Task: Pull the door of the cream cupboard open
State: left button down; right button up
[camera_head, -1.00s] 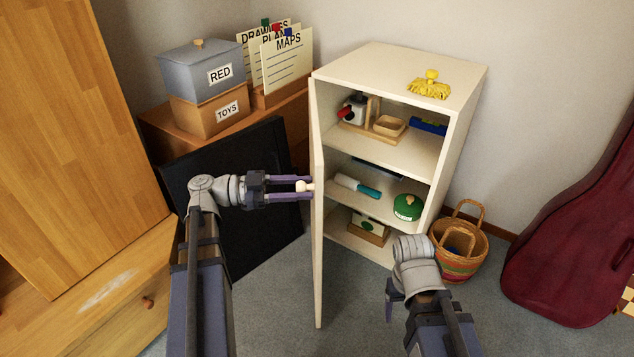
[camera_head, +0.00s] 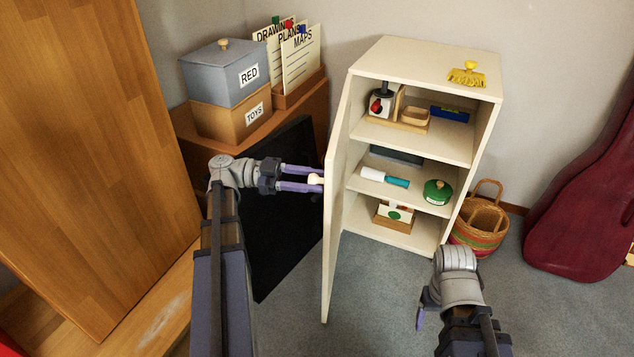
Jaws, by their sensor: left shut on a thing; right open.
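The cream cupboard (camera_head: 425,58) stands against the back wall, its shelves in full view. Its door (camera_head: 337,205) is hinged on the left side and stands wide open, seen nearly edge-on and pointing towards me. My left gripper (camera_head: 318,182) is shut on the pale knob (camera_head: 315,179) on the door's outer face, to the left of the door. My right gripper (camera_head: 421,309) is low in front of the cupboard, right of the door, and touches nothing that I can see; its fingers are partly hidden behind its wrist.
A low brown cabinet (camera_head: 300,117) carries labelled boxes (camera_head: 225,75). A woven basket (camera_head: 478,232) stands right of the cupboard, and a dark red case (camera_head: 580,220) further right. Carpet is clear before the cupboard.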

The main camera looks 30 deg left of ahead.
pick_arm(q)
jog(key=shift+s+a, duration=0.15)
jog(key=shift+a, duration=0.05)
pick_arm(e)
jog(key=shift+s+a, duration=0.1)
jog(key=shift+s, duration=0.15)
pick_arm(q)
jog(key=shift+c, duration=2.3)
grip_release()
pick_arm(e)
jog(key=shift+a, duration=0.1)
